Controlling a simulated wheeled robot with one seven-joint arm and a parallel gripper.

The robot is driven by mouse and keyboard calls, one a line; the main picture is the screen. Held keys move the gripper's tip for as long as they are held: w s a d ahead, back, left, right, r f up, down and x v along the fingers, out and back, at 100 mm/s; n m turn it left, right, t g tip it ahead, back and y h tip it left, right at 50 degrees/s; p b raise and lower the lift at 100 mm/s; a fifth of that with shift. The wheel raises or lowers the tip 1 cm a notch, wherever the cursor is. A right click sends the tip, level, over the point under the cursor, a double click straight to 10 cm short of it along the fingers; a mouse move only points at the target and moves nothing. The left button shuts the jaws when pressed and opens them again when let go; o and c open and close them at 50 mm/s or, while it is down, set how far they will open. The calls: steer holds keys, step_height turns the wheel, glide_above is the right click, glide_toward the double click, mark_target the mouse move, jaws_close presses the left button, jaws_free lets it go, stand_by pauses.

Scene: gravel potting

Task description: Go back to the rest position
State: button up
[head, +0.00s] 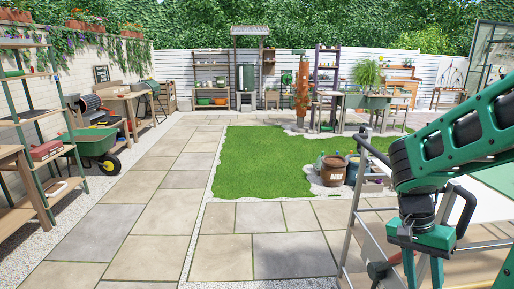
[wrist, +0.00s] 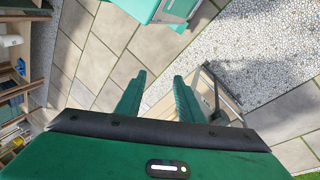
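My gripper (head: 422,268) hangs at the lower right of the head view, on my green and black arm, with its fingers pointing down. In the wrist view its two green fingers (wrist: 160,80) stand apart. A wooden trolley (wrist: 222,92) with a metal handle shows just right of the fingers in the wrist view. In the head view its metal frame (head: 352,235) is beside and behind the gripper. How far the fingers are from it is hard to tell.
A green wheelbarrow (head: 92,143) and shelving (head: 38,120) stand along the left wall. A brown barrel (head: 333,170) stands by the lawn (head: 262,160). The paving (head: 145,225) at left and centre is clear. A glass-framed structure (head: 492,50) stands at the far right.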

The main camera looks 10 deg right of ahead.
steer(key=s+a+r+n+t+y, duration=0.2)
steer(key=s+a+r+n+t, duration=0.1)
steer(key=s+a+r+n, duration=0.1)
steer(key=s+r+n, duration=0.1)
steer(key=n, duration=0.1)
steer(key=shift+s+n, duration=0.35)
steer(key=shift+n, duration=0.05)
steer(key=shift+w+f, duration=0.1)
steer(key=shift+w+f, duration=0.2)
steer(key=shift+w, duration=0.3)
steer(key=shift+c, duration=0.4)
steer(key=shift+d, duration=0.1)
